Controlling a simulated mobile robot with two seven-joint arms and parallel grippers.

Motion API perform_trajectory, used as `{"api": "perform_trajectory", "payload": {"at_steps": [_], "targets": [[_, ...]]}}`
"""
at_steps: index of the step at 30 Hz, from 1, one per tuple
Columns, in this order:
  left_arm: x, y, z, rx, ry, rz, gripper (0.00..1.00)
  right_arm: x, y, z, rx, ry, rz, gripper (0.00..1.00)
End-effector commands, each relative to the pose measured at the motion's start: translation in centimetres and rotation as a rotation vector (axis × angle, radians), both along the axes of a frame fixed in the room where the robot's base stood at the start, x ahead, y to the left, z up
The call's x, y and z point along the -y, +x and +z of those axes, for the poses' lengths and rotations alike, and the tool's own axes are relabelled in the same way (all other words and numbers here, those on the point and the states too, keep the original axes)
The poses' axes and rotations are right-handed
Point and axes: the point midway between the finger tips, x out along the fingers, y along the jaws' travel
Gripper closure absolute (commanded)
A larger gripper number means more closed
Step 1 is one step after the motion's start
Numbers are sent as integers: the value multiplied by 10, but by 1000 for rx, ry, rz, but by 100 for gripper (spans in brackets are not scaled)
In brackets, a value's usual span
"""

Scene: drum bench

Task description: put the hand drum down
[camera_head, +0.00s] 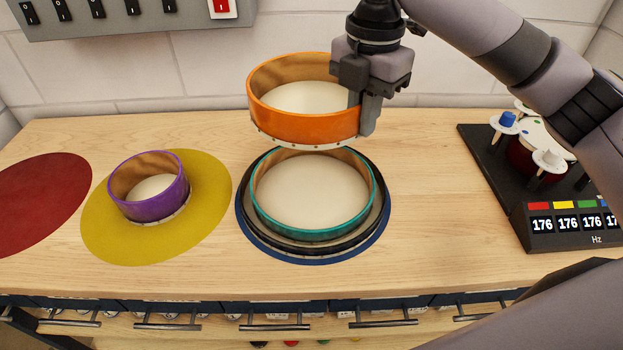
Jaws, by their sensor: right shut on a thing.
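An orange hand drum (305,126) is held in the air by its right rim, with its open side up and the pale skin showing inside. My right gripper (366,112) is shut on that rim. Below it, a teal drum (313,234) sits with a black ring (262,240) around it on a blue round mat (320,259). A purple drum (152,206) sits on a yellow round mat (110,240). My left gripper is not in view.
A dark red round mat (40,203) lies bare at the left. A black stand with knobs and a Hz display (575,222) is at the right. A grey switch panel (135,15) is on the tiled wall. Bare wood lies right of the blue mat.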

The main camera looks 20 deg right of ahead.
Motion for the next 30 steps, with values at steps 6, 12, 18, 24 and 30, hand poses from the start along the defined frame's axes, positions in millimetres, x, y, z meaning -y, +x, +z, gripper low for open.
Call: {"api": "perform_trajectory", "payload": {"at_steps": [6, 12, 18, 24, 30], "targets": [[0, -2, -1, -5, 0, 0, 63, 1, -1, -41, -5, -2, -1, 100], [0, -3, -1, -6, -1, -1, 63, 1, -1, -96, -5, -2, 0, 100], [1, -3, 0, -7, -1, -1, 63, 0, -1, -140, -2, 0, -1, 100], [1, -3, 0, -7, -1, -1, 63, 0, 0, -158, 1, 1, 0, 100], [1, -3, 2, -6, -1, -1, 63, 0, -1, -187, -1, 0, 0, 100]]}}
